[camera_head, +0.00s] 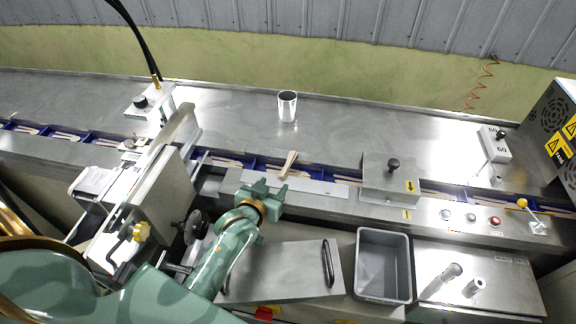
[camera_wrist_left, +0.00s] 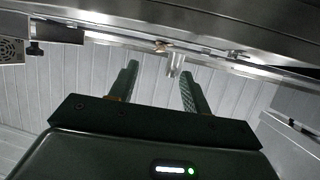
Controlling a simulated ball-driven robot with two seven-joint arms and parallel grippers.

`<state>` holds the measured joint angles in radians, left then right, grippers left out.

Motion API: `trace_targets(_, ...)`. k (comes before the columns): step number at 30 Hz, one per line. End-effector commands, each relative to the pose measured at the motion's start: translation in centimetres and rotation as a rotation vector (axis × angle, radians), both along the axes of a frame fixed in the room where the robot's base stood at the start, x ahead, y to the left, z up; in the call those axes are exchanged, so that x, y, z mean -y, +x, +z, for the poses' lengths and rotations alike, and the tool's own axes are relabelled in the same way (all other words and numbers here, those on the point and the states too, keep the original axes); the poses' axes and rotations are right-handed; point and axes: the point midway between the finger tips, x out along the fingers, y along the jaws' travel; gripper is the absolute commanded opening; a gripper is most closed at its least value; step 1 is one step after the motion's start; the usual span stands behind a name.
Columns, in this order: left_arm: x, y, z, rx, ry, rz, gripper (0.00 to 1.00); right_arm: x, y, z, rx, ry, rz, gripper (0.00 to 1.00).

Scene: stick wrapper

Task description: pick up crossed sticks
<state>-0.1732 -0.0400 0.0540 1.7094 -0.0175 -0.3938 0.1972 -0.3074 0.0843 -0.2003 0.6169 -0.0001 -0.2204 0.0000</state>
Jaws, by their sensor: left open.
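Wooden sticks lie in the blue conveyor channel (camera_head: 255,167) that runs across the steel machine. One stick (camera_head: 288,164) lies crossed over the channel, tilted out of line with the others. My left gripper (camera_head: 264,186) is open and empty in the head view, just in front of the channel and to the lower left of the crossed stick. In the left wrist view its two fingers (camera_wrist_left: 158,90) are apart with nothing between them. A small tan spot beyond the fingertips there is too small to identify. My right gripper is not in view.
A steel cup (camera_head: 287,106) stands on the deck behind the channel. A block with a black knob (camera_head: 391,177) covers the channel to the right. A grey bin (camera_head: 384,265) sits in front. A tall machine guard (camera_head: 150,185) stands left of my left arm.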

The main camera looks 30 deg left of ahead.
Motion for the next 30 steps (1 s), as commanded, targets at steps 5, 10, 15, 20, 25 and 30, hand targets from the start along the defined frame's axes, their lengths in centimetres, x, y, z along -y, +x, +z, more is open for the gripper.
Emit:
trace_targets(5,-0.3,2.5,-1.1,-0.001,0.003,0.0,0.48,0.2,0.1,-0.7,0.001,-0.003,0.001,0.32)
trace_targets(10,-0.5,3.9,-1.5,0.0,0.003,0.0,0.48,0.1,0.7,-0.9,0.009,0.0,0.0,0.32)
trace_targets(15,-0.8,6.6,-2.5,-0.001,0.003,-0.001,0.48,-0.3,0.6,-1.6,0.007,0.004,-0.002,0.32)
trace_targets(20,-0.9,7.8,-2.9,-0.002,0.003,-0.001,0.48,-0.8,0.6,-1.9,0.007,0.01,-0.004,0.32)
trace_targets(25,-0.9,7.8,-2.9,-0.002,0.003,-0.001,0.48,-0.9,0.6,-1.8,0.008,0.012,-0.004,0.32)
trace_targets(30,-0.9,7.8,-2.8,-0.002,0.003,-0.001,0.09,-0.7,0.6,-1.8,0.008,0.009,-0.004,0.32)
